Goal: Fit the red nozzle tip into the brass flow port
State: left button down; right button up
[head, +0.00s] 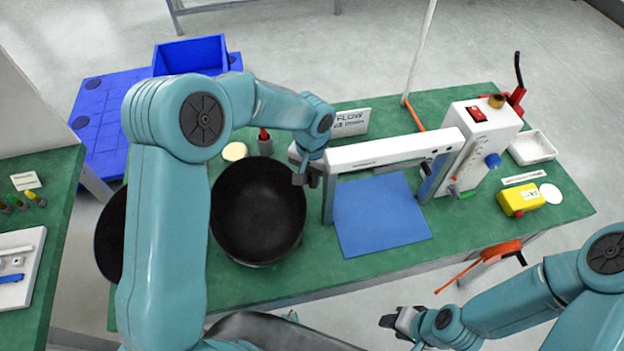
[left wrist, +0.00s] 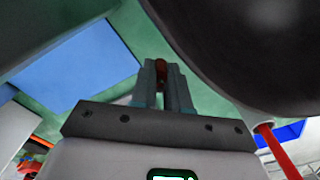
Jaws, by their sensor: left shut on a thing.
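My left gripper (head: 303,180) hangs between the black bowl and the white gantry bar. In the left wrist view its fingers (left wrist: 162,82) are shut on a small red piece, the red nozzle tip (left wrist: 161,66), mostly hidden between them. In the head view the tip cannot be made out. A brass fitting (head: 496,101), which looks like the brass flow port, sits on top of the white instrument box (head: 478,135) at the right, well apart from my left gripper. My right gripper (head: 400,321) is at the lower edge, off the table; its opening is unclear.
A large black bowl (head: 258,212) stands left of my left gripper. A white bar (head: 393,152) spans above a blue mat (head: 380,215). A red-topped holder (head: 264,143) stands behind the bowl. A yellow box (head: 521,199) and white tray (head: 533,147) lie at the right.

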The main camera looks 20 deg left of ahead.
pick_arm(q)
jog(key=shift+s+f, duration=0.1)
jog(key=shift+f, duration=0.6)
jog(key=shift+w+f, duration=0.2)
jog(key=shift+f, duration=0.2)
jog(key=shift+s+f, duration=0.1)
jog(key=shift+s, duration=0.05)
jog(key=c, duration=1.1)
grip_release()
jog(key=shift+w+f, duration=0.1)
jog(key=shift+w, duration=0.1)
jog(key=shift+s, duration=0.15)
